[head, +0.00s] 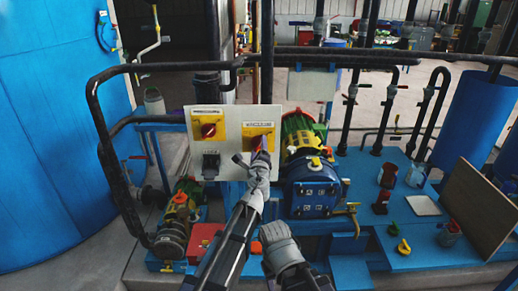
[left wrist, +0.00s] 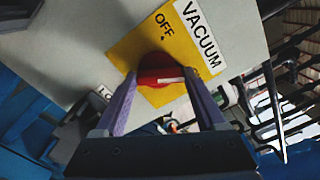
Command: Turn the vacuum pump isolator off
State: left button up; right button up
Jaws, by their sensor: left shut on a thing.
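The vacuum isolator is a yellow plate (head: 256,131) at the right of a pale panel; it also shows in the left wrist view (left wrist: 130,45) with printed "VACUUM" and "OFF". Its red knob (left wrist: 158,67) sits between the fingers of my left gripper (left wrist: 165,92), which is shut on it. The white line on the knob lies nearly level in the left wrist view, while the "OFF" mark sits above the knob. In the head view my left gripper (head: 259,158) reaches the isolator from below and hides most of the knob. My right gripper's fingers do not show.
A second yellow isolator with a red knob (head: 208,130) is on the left of the panel (head: 228,164), above a dark switch (head: 211,164). Black pipes (head: 105,150) loop around the left. A blue pump (head: 312,190) stands close on the right.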

pick_arm(q)
jog(key=n, duration=0.7)
jog(key=shift+a, duration=0.15)
jog(key=n, duration=0.4)
jog(key=shift+s+a+f+n, duration=0.1)
jog(key=shift+f+n, duration=0.05)
jog(key=shift+n, duration=1.75)
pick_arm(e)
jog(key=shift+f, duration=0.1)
pick_arm(q)
jog(key=o, duration=1.3)
jog(key=s, duration=0.7)
jog(key=shift+s, duration=0.35)
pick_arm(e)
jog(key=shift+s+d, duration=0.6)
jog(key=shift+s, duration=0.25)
